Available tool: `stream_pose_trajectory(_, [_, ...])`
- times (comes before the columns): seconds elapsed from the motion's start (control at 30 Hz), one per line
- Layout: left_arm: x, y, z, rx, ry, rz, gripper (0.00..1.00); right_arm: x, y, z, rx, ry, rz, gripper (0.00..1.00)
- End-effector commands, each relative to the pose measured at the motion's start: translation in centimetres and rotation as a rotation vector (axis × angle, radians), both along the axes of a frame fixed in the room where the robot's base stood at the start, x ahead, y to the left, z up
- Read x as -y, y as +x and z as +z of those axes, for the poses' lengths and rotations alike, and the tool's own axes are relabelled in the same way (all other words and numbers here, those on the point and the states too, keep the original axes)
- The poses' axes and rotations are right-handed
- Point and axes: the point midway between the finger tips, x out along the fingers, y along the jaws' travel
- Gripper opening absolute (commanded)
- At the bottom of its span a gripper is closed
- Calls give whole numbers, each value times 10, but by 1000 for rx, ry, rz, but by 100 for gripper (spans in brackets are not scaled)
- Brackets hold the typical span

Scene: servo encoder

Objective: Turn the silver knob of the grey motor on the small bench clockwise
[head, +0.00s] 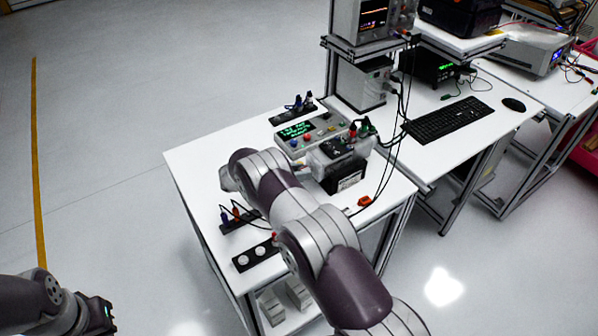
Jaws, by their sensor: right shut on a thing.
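My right arm reaches across the small white bench (197,158) from the lower right. My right gripper (228,178) is at the far end of this arm, over the bench's left half, with its fingertips mostly hidden by my wrist. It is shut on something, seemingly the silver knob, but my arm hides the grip. The grey motor and its knob cannot be made out behind my arm. My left gripper (101,315) is at the lower left, away from the bench over the floor, and its jaws cannot be made out.
A control box with a green display (296,131) and a black box (344,177) stand right of my wrist. Black socket strips (255,254) and cables lie at the bench's front left. A second table with a keyboard (448,120) adjoins on the right. The floor at left is clear.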

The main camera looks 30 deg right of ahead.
Motion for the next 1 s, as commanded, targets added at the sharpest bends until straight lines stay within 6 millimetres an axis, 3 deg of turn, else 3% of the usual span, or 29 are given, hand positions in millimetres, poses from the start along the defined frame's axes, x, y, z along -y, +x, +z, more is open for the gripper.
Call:
stream_pose_trajectory(0.47, [0,0,-14,0,0,0,0,0,-2,-1,256,20,1,5])
stream_pose_trajectory(1.0, [0,0,-63,0,0,0,0,0,-6,-7,767,60,2,5])
